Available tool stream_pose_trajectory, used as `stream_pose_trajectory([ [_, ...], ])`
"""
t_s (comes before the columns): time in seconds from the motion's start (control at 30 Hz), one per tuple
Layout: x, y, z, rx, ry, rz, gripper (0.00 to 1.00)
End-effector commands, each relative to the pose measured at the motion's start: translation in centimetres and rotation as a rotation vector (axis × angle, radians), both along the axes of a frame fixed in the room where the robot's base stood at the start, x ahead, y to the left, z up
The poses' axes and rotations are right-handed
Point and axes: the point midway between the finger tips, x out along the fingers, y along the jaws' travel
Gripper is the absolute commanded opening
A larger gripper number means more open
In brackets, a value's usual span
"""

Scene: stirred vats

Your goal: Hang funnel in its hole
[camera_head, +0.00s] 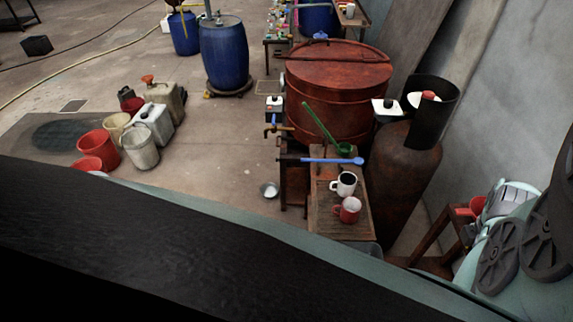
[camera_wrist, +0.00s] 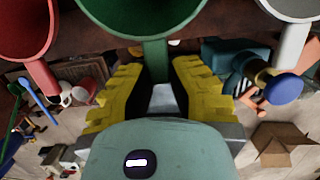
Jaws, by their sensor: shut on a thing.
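The green funnel (camera_wrist: 140,18) is at the top middle of the wrist view, its wide cone away from me. Its stem lies between the yellow fingers of my gripper (camera_wrist: 151,78), which is shut on it. A red funnel (camera_wrist: 38,28) is at the upper left and a white funnel (camera_wrist: 296,10) at the upper right, with the green one between them. I cannot make out the hole or how the funnel stands to it. In the head view, my arm at the right hides the green funnel.
In the head view, a small red thing (camera_head: 477,207) shows beside my arm, near a brown wooden stand (camera_head: 441,233). A rusty tank (camera_head: 412,180) and a red vat (camera_head: 338,85) stand left of it. Two mugs (camera_head: 346,184) are on a wooden bench (camera_head: 326,222).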

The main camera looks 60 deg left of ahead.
Motion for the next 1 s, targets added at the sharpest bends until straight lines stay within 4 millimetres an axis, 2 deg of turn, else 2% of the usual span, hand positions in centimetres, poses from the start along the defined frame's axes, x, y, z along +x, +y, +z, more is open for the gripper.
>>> stream_pose_trajectory([
  [0.23, 0.0, 0.0, -0.3, 0.000, 0.000, 0.000, 0.00],
  [0.27, 0.0, 0.0, -0.3, 0.000, 0.000, 0.000, 0.20],
  [0.5, 0.0, 0.0, -0.2, 0.000, 0.000, 0.000, 0.45],
  [0.83, 0.0, 0.0, 0.0, 0.001, -0.001, 0.000, 0.45],
  [1.0, 0.0, 0.1, 1.0, 0.002, -0.004, -0.001, 0.45],
])
